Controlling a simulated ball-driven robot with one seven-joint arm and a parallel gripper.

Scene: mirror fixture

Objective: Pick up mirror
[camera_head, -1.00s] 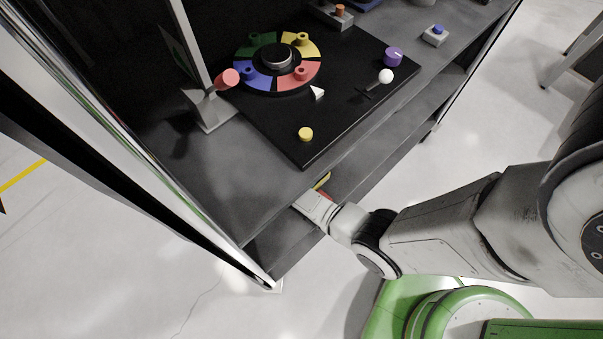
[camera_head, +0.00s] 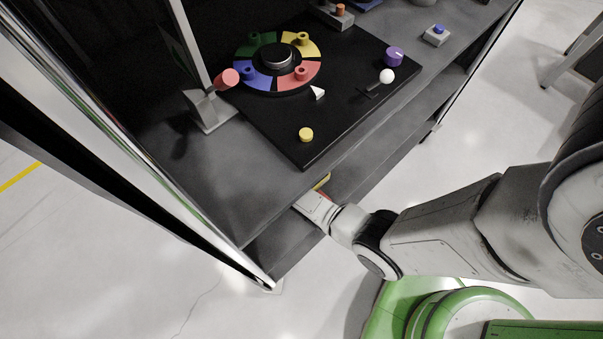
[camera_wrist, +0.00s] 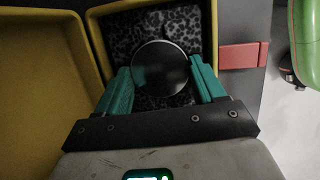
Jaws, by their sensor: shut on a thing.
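The mirror (camera_wrist: 160,68) is a round dark disc with a thin light rim, seen in the wrist view. It lies in an open yellow case (camera_wrist: 97,12) lined with speckled dark foam (camera_wrist: 130,30). My gripper (camera_wrist: 163,82) has its two teal fingers on either side of the mirror, shut on it, with the mirror still within the case. In the head view my gripper's fingers are hidden under the upper shelf; only my wrist shows at its edge. The mirror is hidden there too.
The case's yellow lid (camera_wrist: 40,80) stands open at left, and a red latch (camera_wrist: 243,56) sticks out at right. Above my wrist is a dark shelf (camera_head: 232,215) with a black panel carrying a coloured wheel (camera_head: 277,88), knobs and a yellow button (camera_head: 306,134).

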